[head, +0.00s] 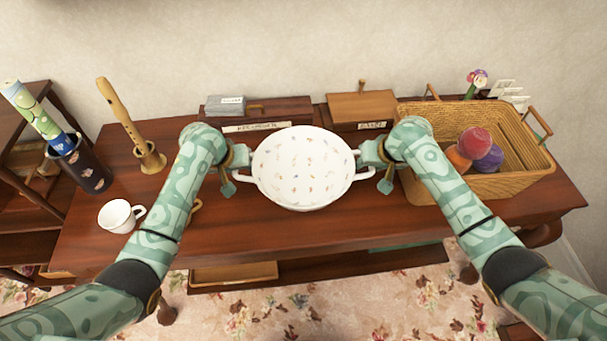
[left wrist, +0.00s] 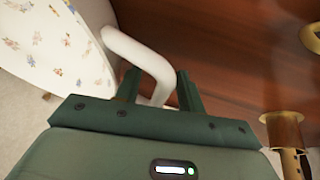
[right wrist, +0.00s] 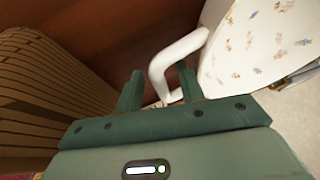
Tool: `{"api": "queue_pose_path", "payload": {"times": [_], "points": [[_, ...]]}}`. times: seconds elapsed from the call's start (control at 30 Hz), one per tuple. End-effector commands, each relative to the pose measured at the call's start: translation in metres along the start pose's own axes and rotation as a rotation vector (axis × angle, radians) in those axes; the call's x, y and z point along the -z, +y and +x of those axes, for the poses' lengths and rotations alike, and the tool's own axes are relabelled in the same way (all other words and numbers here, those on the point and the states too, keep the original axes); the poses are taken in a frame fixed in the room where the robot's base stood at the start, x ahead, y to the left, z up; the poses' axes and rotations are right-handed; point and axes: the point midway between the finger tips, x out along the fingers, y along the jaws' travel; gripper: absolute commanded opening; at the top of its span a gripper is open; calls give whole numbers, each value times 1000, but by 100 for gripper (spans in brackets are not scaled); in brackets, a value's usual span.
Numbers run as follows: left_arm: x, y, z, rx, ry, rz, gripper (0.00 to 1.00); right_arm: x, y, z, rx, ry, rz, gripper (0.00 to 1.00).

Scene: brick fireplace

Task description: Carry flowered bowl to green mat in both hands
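The flowered bowl (head: 303,165) is white with small printed flowers and a handle on each side. It is at the middle of the dark wooden table, its inside facing my head camera. My left gripper (head: 240,170) is at its left handle; in the left wrist view, the handle (left wrist: 150,62) passes between parted fingers. My right gripper (head: 372,166) is at the right handle (right wrist: 170,60), also between parted fingers, with a gap visible. A flat green patch (head: 405,247), possibly the mat, shows low beyond the table's front edge, mostly hidden.
A wicker basket (head: 480,190) with yarn balls stands close to my right arm. A white cup (head: 120,215), a recorder on a stand (head: 150,158) and a dark pot (head: 85,170) are left. Wooden boxes (head: 362,108) line the back. The front middle tabletop is clear.

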Motion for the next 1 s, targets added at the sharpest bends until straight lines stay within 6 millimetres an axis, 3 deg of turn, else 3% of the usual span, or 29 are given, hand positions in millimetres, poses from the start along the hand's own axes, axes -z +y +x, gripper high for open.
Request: {"api": "queue_pose_path", "payload": {"times": [0.1,0.23,1.0], "points": [[0,0,0,0,0,0,36,0,0,0,0,0,0,36],[0,0,0,0,0,-1,0,0,0,0,0,0,0,0],[0,0,0,0,-1,-1,0,0,0,-1,0,1,0,0]]}}
